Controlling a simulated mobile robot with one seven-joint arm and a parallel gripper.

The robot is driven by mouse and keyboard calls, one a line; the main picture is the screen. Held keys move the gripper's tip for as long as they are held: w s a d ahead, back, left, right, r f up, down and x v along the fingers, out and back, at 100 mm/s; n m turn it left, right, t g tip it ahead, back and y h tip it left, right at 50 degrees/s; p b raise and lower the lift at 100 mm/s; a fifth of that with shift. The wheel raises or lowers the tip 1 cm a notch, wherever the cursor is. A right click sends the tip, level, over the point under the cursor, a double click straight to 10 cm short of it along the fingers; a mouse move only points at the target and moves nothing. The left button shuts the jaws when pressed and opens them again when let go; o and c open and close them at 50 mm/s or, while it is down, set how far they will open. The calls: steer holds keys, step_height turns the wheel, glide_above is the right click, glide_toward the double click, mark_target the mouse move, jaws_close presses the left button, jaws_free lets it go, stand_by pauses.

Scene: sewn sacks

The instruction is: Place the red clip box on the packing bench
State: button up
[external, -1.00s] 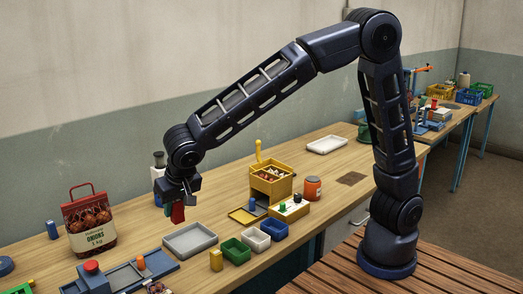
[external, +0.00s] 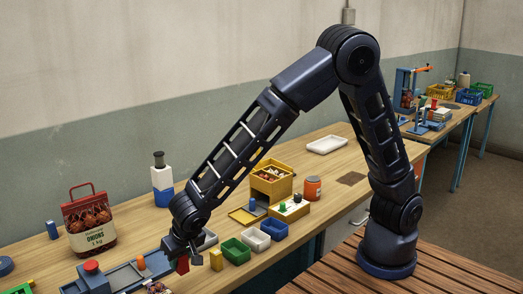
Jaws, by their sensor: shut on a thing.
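My gripper (external: 183,254) is shut on the red clip box (external: 183,264). It holds the box low over the front part of the packing bench (external: 120,236), between the blue device with a red button and the small yellow block. I cannot tell whether the box touches the surface beneath it. My gripper and forearm hide most of the grey tray (external: 211,238) behind them.
A red onion sack (external: 90,224) stands at the left. The blue device (external: 125,274) with a red button (external: 91,266) lies in front. A white-and-blue bottle (external: 162,187) stands behind.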

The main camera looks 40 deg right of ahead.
mark_target(182, 273)
steer(key=shift+f, duration=2.6)
steer(key=shift+f, duration=0.15)
steer(key=o, duration=0.9)
steer(key=shift+o, duration=0.2)
steer(key=v, duration=1.2)
